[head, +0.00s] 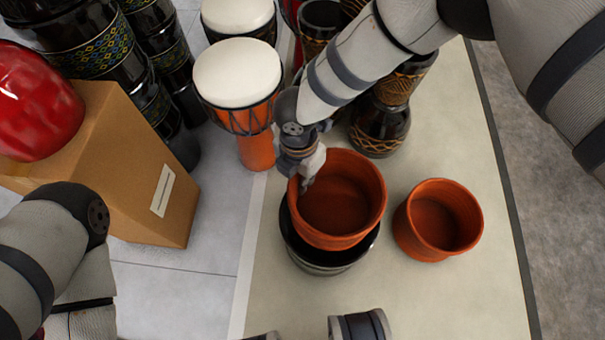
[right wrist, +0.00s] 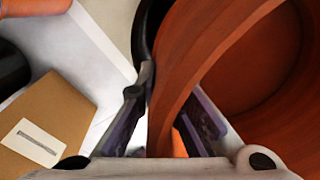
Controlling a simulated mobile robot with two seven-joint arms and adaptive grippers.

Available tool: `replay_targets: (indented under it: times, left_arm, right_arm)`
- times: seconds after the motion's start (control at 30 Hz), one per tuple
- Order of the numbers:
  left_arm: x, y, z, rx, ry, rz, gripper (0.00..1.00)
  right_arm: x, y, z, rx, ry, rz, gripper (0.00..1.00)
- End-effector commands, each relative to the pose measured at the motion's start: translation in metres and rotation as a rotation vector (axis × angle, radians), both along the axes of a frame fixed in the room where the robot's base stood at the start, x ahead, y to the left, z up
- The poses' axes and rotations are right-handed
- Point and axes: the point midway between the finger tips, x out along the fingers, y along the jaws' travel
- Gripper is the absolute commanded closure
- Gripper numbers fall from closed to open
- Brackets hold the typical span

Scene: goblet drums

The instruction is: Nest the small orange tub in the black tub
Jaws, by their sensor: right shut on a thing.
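An orange tub (head: 335,205) is held upright by its rim in my right gripper (head: 308,172). It is above or partly inside the round black tub (head: 325,262), whose rim shows at its left and below; I cannot tell whether they touch. In the right wrist view the fingers (right wrist: 165,115) are closed on the orange tub's wall (right wrist: 195,70), with the black tub's rim (right wrist: 143,50) beside it. A second orange tub (head: 438,220) stands apart to the right, looking slightly smaller. My left arm is at the left; its gripper is out of view.
Goblet drums stand behind, including an orange one with a white head (head: 238,72) and a black one (head: 378,128). A cardboard box (head: 150,180) with a red shiny drum (head: 35,100) on it stands at the left. The pale mat (head: 450,300) is clear in front of the second tub.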

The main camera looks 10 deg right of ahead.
Motion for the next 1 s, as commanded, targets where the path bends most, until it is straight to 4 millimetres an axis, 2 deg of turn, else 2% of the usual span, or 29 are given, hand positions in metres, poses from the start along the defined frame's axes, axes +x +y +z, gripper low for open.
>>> replay_targets:
  times: [0.03, 0.17, 0.7, 1.0]
  left_arm:
    - [-0.003, 0.0, -0.007, 0.0, 0.014, -0.001, 0.01]
    - [-0.008, 0.0, -0.015, -0.002, 0.038, -0.004, 0.01]
    - [-0.018, 0.002, -0.03, -0.003, 0.084, -0.01, 0.01]
    - [-0.022, 0.002, -0.036, -0.005, 0.104, -0.013, 0.01]
  right_arm:
    - [-0.001, 0.001, -0.012, 0.0, 0.004, 0.002, 1.0]
    - [-0.001, 0.0, -0.028, -0.001, 0.004, 0.003, 1.0]
    - [-0.001, 0.0, -0.092, 0.001, 0.002, 0.004, 1.0]
    - [0.0, 0.001, -0.117, 0.002, 0.0, 0.004, 1.0]
